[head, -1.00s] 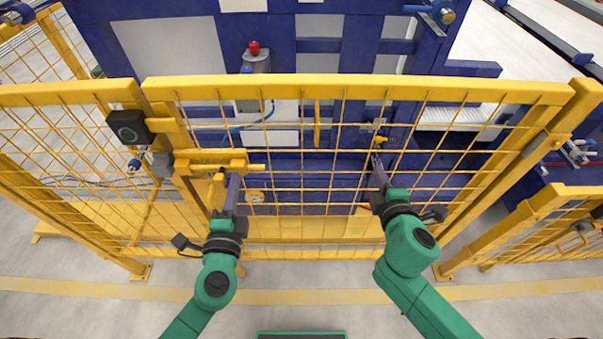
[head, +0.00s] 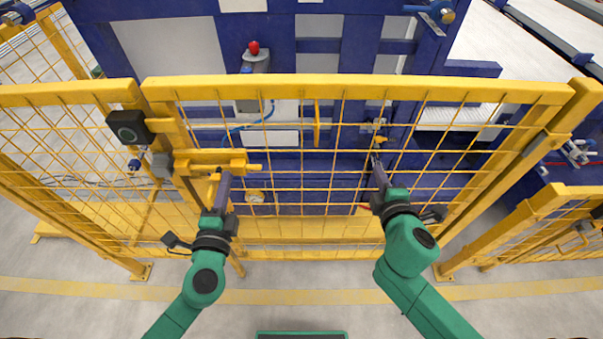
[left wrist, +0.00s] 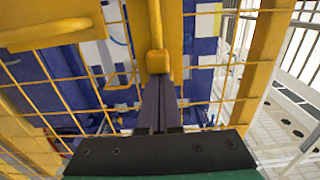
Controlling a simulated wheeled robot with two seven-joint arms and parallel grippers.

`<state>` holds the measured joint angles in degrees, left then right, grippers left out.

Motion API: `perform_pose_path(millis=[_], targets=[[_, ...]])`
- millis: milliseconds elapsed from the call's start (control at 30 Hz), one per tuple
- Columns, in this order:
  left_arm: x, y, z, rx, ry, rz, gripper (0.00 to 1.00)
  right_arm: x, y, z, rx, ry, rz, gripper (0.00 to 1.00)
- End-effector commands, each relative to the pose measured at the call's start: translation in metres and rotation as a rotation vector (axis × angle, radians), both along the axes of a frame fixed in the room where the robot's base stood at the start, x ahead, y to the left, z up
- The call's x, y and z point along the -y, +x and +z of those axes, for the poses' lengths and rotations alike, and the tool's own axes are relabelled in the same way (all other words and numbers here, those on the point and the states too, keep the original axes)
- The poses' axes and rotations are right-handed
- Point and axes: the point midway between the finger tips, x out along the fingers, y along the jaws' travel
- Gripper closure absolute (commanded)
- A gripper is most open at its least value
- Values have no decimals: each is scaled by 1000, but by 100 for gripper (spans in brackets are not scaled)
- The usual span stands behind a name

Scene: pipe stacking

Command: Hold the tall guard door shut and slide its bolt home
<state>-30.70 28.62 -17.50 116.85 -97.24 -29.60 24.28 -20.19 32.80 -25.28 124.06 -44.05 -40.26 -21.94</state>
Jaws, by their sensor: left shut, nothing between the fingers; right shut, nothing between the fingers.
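The tall guard door (head: 355,91) is a yellow frame with wire mesh, standing upright across the middle of the head view. Its yellow bolt (head: 210,158) lies level at the door's left edge, with a rod end sticking out to the right. My left gripper (head: 225,177) is shut and empty, its tips just below the bolt. In the left wrist view its fingers (left wrist: 158,82) point at a yellow knob (left wrist: 157,61) on a bar; whether they touch cannot be told. My right gripper (head: 377,160) is shut and empty at the mesh on the door's right side.
A black switch box (head: 129,127) sits by the latch post, left of the bolt. A fixed yellow fence panel (head: 62,95) continues leftward, and another (head: 550,205) stands at the right. A blue machine (head: 290,60) stands behind the door. The floor in front is clear.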

Motion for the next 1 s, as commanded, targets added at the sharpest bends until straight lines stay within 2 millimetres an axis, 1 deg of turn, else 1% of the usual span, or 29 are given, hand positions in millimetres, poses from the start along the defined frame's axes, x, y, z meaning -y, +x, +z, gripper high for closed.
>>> perform_pose_path(millis=[33,767,867,1000], targets=[[-3,0,1,1,3,2,100,2,3,7,16,-3,-4,100],[-40,0,0,0,1,3,100,2,3,7,17,-3,-4,100],[-41,0,0,0,-1,3,100,2,3,7,17,-3,-3,100],[-35,0,1,1,-1,4,100,2,3,7,17,-3,-3,100]])
